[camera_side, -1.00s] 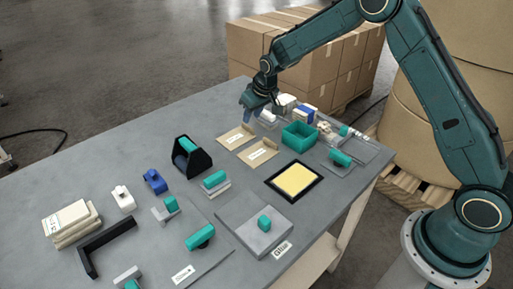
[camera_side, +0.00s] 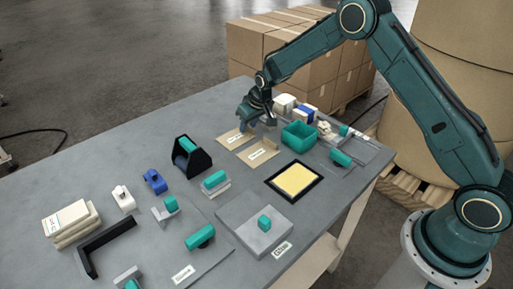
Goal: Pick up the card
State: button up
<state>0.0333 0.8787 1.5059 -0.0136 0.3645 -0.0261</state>
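Two flat tan kraft pieces with white labels lie side by side near the table's far edge. One is the left kraft piece (camera_side: 228,141), the other the right kraft piece (camera_side: 262,160). I cannot tell for sure which item is the card; the white labels, left (camera_side: 235,138) and right (camera_side: 257,154), look like small cards. My gripper (camera_side: 247,126) points down just over the far end of the left kraft piece and hides part of it. Its fingers are small and dark, so their opening and any contact are unclear.
An open teal bin (camera_side: 299,136) and small white and blue items stand right of my gripper. A black holder with a teal block (camera_side: 190,155) stands nearer. A yellow pad in a black frame (camera_side: 295,180) lies in front. The table's far left is bare.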

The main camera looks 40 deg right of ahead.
dwell(0.3)
grip_shut()
jog(key=shift+r, duration=0.1)
notch_tip(320, 180, up, 20)
dwell(0.9)
jog(key=shift+s, duration=0.1)
dwell(0.5)
